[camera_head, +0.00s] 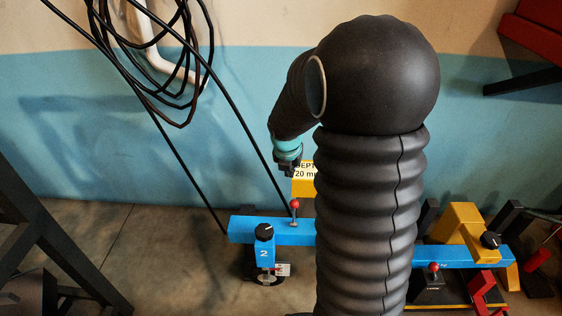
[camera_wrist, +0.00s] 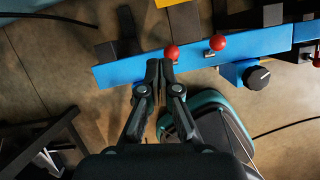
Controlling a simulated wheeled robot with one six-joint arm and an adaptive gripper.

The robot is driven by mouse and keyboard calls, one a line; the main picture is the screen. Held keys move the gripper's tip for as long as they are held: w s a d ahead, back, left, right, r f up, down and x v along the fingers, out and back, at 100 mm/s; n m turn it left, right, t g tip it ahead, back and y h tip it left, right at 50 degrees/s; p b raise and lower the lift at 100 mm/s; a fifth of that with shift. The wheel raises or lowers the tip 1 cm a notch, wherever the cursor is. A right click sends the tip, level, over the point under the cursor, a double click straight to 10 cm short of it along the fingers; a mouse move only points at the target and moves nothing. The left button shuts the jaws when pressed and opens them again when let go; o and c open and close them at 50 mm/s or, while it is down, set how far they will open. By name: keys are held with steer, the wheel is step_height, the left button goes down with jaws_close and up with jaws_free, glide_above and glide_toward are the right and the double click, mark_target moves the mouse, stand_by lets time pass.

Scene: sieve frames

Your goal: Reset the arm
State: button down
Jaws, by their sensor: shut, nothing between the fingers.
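My gripper (camera_wrist: 159,70) is shut and empty in the wrist view, its two dark fingertips together. The fingertips overlap the lower edge of a blue bar (camera_wrist: 118,73) in that view; I cannot tell the gap between them. In the head view my gripper (camera_head: 286,168) is small and hangs below the teal wrist, left of my black sleeved arm. There it is above the blue bar (camera_head: 240,229), near a yellow sign (camera_head: 304,188). My arm hides the middle of the bar.
The bar carries red ball knobs (camera_wrist: 217,42) and a black dial (camera_wrist: 258,77). A yellow bracket (camera_head: 461,232) stands at the right. Black cables (camera_head: 190,75) hang at the upper left. A dark frame (camera_head: 50,240) stands at the left. Bare floor (camera_head: 130,230) lies between frame and bar.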

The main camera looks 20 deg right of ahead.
steer(key=s+a+r+m, duration=0.4)
steer(key=s+r+m, duration=0.1)
steer(key=s+m, duration=0.3)
steer(key=s+a+r+m+t+y, duration=0.1)
steer(key=s+a+r+m, duration=0.3)
steer(key=s+m, duration=0.5)
steer(key=s+a+r+m+t+y, duration=0.1)
steer(key=s+a+r+m, duration=0.3)
steer(key=m, duration=0.7)
steer(key=s+r, duration=0.2)
steer(key=s, duration=0.2)
steer(key=shift+s+r+m, duration=0.2)
steer(key=shift+s+m, duration=0.1)
steer(key=shift+m, duration=0.1)
